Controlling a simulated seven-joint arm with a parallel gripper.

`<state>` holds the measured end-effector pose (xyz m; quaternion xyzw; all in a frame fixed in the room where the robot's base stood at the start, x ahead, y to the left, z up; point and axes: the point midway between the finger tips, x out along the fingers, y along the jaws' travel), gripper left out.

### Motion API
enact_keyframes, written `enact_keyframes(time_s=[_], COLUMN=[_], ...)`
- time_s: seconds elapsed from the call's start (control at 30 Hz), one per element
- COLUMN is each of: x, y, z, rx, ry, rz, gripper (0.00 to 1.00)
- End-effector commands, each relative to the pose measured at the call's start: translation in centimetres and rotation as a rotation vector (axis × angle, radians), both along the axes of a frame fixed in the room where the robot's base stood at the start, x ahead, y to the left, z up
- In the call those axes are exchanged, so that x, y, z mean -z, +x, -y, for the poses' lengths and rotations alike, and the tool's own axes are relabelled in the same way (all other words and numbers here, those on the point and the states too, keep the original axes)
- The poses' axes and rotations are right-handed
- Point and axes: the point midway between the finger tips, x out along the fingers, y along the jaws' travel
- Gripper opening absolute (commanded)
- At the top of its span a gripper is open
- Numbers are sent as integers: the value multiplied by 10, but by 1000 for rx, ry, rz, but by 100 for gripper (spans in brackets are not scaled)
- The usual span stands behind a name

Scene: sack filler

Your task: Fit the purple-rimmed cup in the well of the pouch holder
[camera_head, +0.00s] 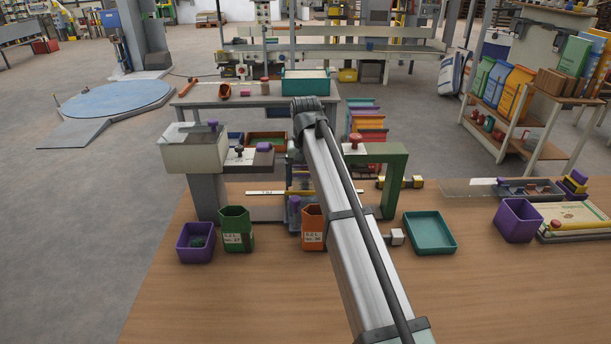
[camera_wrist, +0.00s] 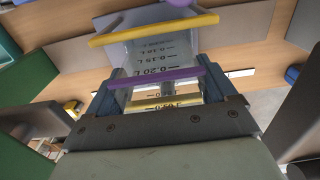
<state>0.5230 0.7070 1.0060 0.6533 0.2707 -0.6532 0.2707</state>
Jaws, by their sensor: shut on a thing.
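The purple-rimmed cup (camera_wrist: 153,79) is clear with printed marks and sits between my gripper's fingers (camera_wrist: 158,90) in the wrist view. My gripper is shut on it. A second clear cup with a yellow rim (camera_wrist: 150,29) and volume marks shows just beyond the purple rim; I cannot tell whether the two touch. In the head view my arm hides the gripper and the held cup. I cannot make out the pouch holder or its well for certain; the area behind my arm is covered.
A green frame with a red knob (camera_head: 394,180) stands right of my arm. A purple bin (camera_head: 195,255), a green bin (camera_head: 237,242) and an orange bin (camera_head: 312,240) stand at the front left. A teal tray (camera_head: 430,247) and another purple bin (camera_head: 517,232) are at right.

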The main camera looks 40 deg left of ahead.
Motion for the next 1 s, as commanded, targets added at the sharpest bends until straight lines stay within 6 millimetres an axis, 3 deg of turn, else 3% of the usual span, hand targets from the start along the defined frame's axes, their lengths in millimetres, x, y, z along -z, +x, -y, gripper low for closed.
enact_keyframes(time_s=[1.0], x=[29], y=[0], z=[0], rx=[0], ry=[0], rz=[0], gripper=[55])
